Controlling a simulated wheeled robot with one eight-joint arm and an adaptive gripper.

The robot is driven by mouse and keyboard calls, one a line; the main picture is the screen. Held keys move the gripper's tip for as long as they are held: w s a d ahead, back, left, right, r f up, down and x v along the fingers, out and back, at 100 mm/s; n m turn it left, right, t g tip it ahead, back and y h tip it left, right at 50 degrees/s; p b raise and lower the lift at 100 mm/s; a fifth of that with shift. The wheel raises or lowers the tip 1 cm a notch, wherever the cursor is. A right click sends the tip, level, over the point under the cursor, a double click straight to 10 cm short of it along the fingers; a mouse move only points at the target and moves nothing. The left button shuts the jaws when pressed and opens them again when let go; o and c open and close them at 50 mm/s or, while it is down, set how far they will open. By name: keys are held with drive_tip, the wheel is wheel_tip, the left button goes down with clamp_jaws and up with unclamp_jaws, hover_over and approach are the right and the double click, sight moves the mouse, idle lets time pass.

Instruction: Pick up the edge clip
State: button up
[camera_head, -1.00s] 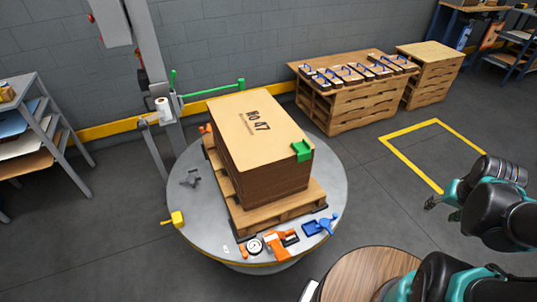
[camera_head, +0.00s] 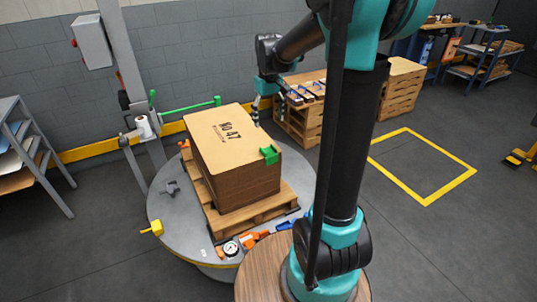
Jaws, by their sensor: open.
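A green clip (camera_head: 269,155) sits on the near right top corner of the brown stack marked "No 47" (camera_head: 228,130). It looks like the edge clip. The stack stands on a wooden pallet (camera_head: 240,217) on a round grey turntable (camera_head: 172,212). My gripper (camera_head: 264,112) points down, open, near the far right edge of the stack. It is apart from the green clip, beyond it in the picture, and nothing shows between its fingers. The fingers are small, and their height over the stack is hard to tell.
On the turntable's front lie a round gauge (camera_head: 231,248), an orange tool (camera_head: 252,239) and a blue tool (camera_head: 284,225), partly hidden by my arm. A grey part (camera_head: 172,187) and a yellow piece (camera_head: 153,229) are at left. A post with green arm (camera_head: 190,107) stands behind.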

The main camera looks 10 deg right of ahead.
sight(269, 153)
wheel_tip(269, 153, down, 14)
drive_tip(key=shift+d+r, duration=0.1)
drive_tip(key=shift+r, duration=0.15)
idle(0.4)
drive_tip(key=shift+c, duration=0.6)
drive_tip(key=c, duration=1)
drive_tip(key=shift+r, duration=0.15)
